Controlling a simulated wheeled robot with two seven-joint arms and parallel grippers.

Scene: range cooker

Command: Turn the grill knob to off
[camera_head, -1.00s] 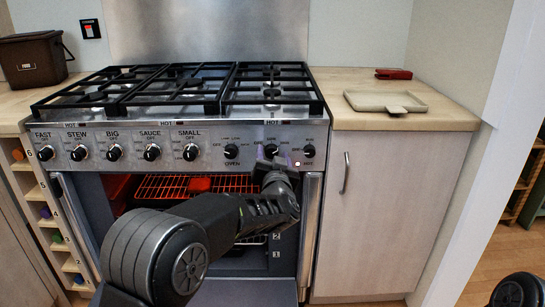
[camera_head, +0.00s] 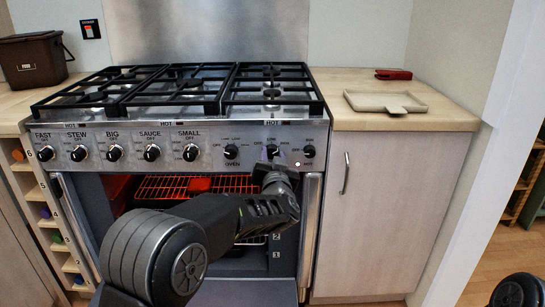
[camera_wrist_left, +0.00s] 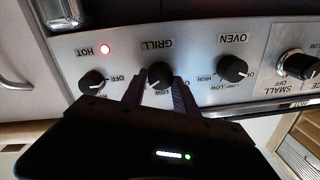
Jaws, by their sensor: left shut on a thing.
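The grill knob (camera_head: 272,151) is a black round knob on the steel front panel of the cooker, between the oven knob (camera_head: 231,151) and a knob at the far right (camera_head: 309,151). In the left wrist view the grill knob (camera_wrist_left: 160,75) sits below its GRILL label, between my two fingers. My left gripper (camera_wrist_left: 157,95) is shut on it; in the head view the gripper (camera_head: 273,164) reaches up from below. The knob's pointer direction is too small to read surely. My right gripper is not in view.
The oven door (camera_head: 245,291) is open below the panel, and my left arm crosses in front of the glowing oven with its rack (camera_head: 165,188). A tray (camera_head: 385,101) lies on the right worktop.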

